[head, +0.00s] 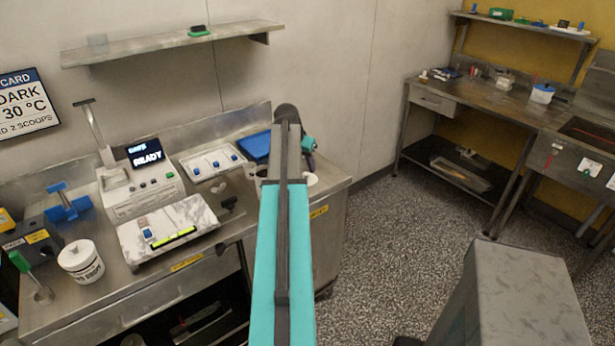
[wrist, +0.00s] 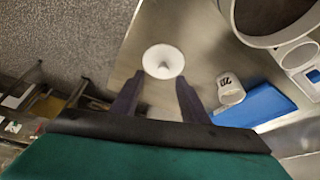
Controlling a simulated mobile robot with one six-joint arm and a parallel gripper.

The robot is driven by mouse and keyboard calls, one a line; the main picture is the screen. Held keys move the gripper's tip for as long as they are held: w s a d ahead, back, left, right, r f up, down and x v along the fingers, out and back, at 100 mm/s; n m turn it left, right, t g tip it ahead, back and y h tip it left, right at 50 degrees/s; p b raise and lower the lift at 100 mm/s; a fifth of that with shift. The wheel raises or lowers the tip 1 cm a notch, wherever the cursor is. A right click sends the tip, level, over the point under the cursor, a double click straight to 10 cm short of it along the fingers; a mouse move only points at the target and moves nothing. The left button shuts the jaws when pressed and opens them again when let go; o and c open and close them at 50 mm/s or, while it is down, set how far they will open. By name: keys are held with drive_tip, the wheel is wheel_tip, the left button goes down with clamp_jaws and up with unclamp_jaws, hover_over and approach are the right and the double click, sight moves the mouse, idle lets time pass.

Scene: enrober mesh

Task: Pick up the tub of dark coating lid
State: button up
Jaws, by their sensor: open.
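In the wrist view, a white round lid-like piece (wrist: 163,62) with a small raised centre lies on the steel counter, just beyond my fingertips. I take it for the lid, but no label shows on it. My gripper (wrist: 159,82) is open and empty, its two dark fingers apart below the piece in the picture. In the head view, a white rim (head: 311,180) shows beside my arm, which hides most of that spot. A white tub (head: 80,260) with a pale top and dark print stands at the left of the counter.
A large dark-mouthed vessel (wrist: 285,12), a white cup marked 20 (wrist: 230,90) and a blue tray (wrist: 258,106) are to the right in the wrist view. The counter edge drops to speckled floor (wrist: 60,40) at left. A scale-like machine (head: 142,187) stands mid-counter.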

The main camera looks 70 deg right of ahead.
sight(307, 174)
idle(0.4)
drive_tip(key=shift+w+p+x, duration=0.2)
drive_tip(key=shift+p+x, duration=0.8)
drive_tip(key=shift+x, duration=1.65)
drive_tip(key=shift+d, duration=0.15)
clamp_jaws()
